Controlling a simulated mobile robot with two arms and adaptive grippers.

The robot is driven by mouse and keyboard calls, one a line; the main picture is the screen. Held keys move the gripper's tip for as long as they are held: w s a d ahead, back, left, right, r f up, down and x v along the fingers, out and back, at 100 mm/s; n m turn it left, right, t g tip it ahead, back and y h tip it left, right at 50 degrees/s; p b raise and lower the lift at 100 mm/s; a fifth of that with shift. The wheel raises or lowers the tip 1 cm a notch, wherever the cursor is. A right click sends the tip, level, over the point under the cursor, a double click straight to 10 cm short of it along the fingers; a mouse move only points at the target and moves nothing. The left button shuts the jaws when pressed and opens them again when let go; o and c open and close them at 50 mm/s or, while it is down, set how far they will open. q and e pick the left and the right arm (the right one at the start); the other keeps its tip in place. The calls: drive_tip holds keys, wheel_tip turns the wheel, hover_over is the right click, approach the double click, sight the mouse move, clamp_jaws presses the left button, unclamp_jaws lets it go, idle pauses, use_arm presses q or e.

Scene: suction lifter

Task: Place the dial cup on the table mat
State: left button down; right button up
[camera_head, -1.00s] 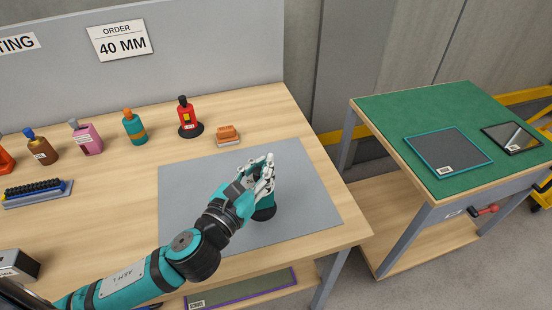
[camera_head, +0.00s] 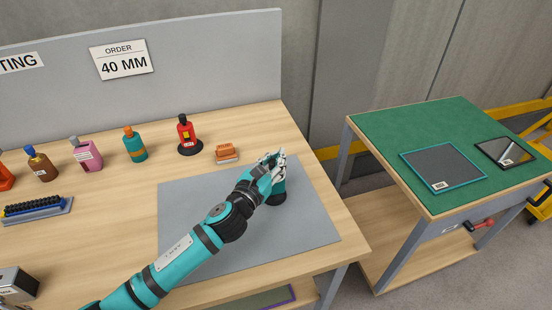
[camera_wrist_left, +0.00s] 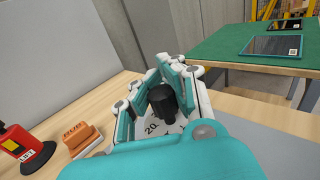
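In the left wrist view, the cup's black knob (camera_wrist_left: 162,103) and a white dial face marked 20 show between the fingers (camera_wrist_left: 150,95). My right gripper is not in view.
A green-topped cart (camera_head: 400,125) on the right holds a teal-edged pad (camera_head: 445,165) and a dark panel (camera_head: 505,152).

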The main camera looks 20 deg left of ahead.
use_arm(q)
drive_tip(key=c, duration=2)
unclamp_jaws()
drive_tip(key=shift+f, duration=0.1)
drive_tip(key=o, duration=0.5)
drive_tip(key=shift+o, duration=0.2)
